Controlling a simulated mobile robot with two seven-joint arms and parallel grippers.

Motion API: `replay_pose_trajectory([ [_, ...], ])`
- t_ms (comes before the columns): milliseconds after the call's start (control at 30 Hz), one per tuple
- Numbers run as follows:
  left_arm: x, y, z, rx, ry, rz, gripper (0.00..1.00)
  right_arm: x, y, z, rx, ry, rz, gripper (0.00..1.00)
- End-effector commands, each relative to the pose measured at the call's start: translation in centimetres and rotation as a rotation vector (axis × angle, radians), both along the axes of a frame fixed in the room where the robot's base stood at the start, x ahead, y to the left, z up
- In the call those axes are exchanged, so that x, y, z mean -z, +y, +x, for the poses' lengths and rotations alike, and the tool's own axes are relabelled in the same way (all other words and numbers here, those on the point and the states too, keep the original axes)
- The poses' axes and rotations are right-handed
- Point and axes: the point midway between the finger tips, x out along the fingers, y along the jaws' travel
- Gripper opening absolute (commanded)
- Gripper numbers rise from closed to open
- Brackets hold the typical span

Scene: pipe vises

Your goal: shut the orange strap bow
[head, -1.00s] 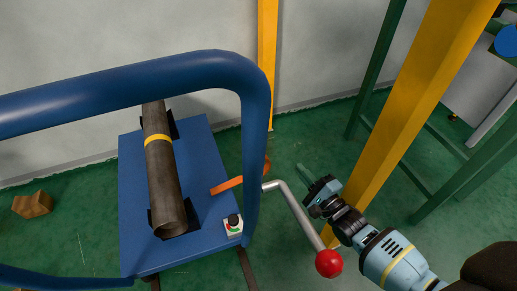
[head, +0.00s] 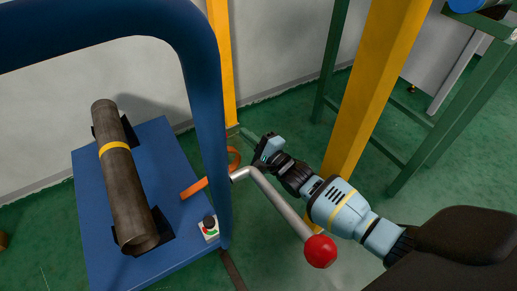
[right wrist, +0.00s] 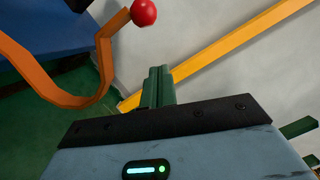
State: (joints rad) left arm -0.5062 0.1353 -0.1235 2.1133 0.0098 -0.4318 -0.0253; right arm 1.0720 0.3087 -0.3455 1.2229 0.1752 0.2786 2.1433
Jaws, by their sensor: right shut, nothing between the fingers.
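The orange strap bow (head: 194,188) stands at the right edge of the blue vise table, partly hidden behind a blue frame tube. Its curved end (head: 235,160) shows just right of that tube. In the right wrist view the strap (right wrist: 62,97) curves up at the left, with a red ball (right wrist: 143,12) at its upper end. My right gripper (head: 247,134) is just beyond and right of the curved end in the head view. Its green fingers (right wrist: 158,87) are together and empty, apart from the strap in the wrist view. My left gripper is not in view.
A brown pipe (head: 122,185) with a yellow band lies on the blue table (head: 90,210). A small button box (head: 209,228) sits at its right edge. A grey crank (head: 277,205) with a red knob (head: 320,251) lies beside my right arm. Yellow posts (head: 372,80) stand behind.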

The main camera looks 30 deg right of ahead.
Motion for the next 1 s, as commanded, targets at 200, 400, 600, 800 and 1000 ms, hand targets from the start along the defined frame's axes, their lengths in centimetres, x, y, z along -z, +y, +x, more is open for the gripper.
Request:
replay_pose_trajectory([
  [200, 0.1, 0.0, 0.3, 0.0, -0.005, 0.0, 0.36, -1.0, 2.8, -0.4, -0.003, 0.001, 0.004, 0.0],
  [400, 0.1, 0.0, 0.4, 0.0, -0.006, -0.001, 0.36, -1.3, 3.5, -0.4, -0.002, 0.001, 0.002, 0.0],
  [600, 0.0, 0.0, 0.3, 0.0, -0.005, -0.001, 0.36, -1.3, 3.6, -0.5, -0.001, 0.001, 0.002, 0.0],
  [800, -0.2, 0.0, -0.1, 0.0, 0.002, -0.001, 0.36, -1.6, 3.6, -0.5, -0.002, 0.0, -0.007, 0.0],
  [1000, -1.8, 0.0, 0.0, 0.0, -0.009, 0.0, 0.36, -3.3, 4.3, -0.5, -0.002, -0.005, -0.066, 0.0],
])
